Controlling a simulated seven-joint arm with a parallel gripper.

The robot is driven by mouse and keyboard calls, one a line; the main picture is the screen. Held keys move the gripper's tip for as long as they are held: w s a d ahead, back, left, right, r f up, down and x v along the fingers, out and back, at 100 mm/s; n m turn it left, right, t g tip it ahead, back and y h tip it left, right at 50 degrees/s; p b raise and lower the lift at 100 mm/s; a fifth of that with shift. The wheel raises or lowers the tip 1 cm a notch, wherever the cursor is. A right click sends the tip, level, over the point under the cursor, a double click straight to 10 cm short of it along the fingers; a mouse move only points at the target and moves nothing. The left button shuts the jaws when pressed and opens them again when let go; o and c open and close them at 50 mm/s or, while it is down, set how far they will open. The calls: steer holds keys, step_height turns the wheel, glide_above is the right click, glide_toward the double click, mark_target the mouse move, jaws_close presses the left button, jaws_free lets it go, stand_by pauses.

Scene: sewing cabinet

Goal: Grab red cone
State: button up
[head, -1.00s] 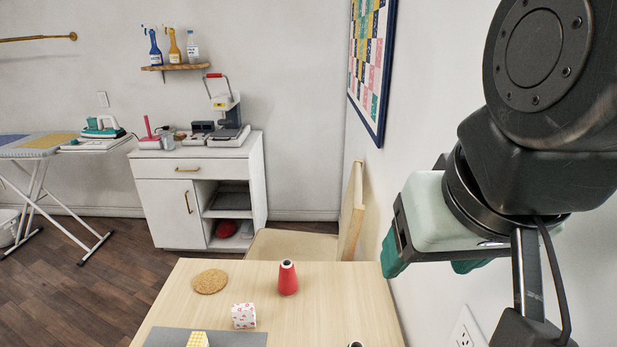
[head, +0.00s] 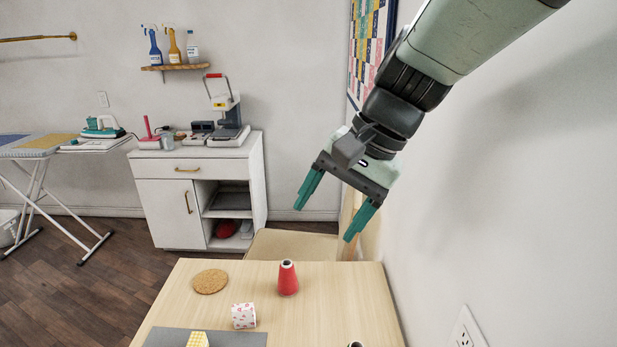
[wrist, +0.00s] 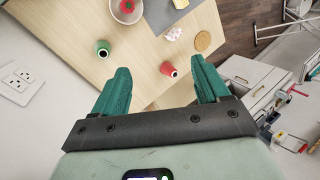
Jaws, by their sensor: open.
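The red cone (head: 288,279), a thread cone with a pale top, stands upright on the light wood table (head: 335,300) in the head view. In the wrist view the red cone (wrist: 168,69) shows beyond and between my fingers. My gripper (head: 328,222) is open and empty, above and to the right of the cone in the head view, with its teal fingers pointing down and left. It also shows in the wrist view (wrist: 160,82). The gripper is apart from the cone.
A cork coaster (head: 210,281), a patterned white roll (head: 244,315) and a grey mat (head: 180,338) lie left of the cone. The wrist view also shows a green cone (wrist: 103,48) and a bowl (wrist: 127,8). A chair (head: 290,244) stands behind the table. The wall is close on the right.

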steer(key=w+a+f+m+g+y, duration=0.2)
steer(key=w+a+f+m+y, duration=0.15)
steer(key=w+f, duration=0.4)
steer(key=m+t+y, duration=0.2)
steer(key=m+y, duration=0.5)
steer(key=m, duration=0.1)
glide_above(296, 279)
steer(key=s, duration=0.2)
step_height(296, 279, down, 17)
steer(key=f+m+t, duration=0.1)
steer(key=f, duration=0.2)
steer(key=w+f+m+t+y, duration=0.1)
steer(key=f+m, duration=0.1)
steer(key=f, duration=0.1)
steer(key=w+f+m+t+y, duration=0.1)
steer(key=f+m+t, duration=0.1)
steer(key=f, duration=0.2)
steer(key=shift+d, duration=0.25)
steer(key=shift+a+f+m, duration=0.15)
steer(key=shift+a+m, duration=0.1)
steer(key=shift+x, duration=2.25)
steer(key=c, duration=1.4)
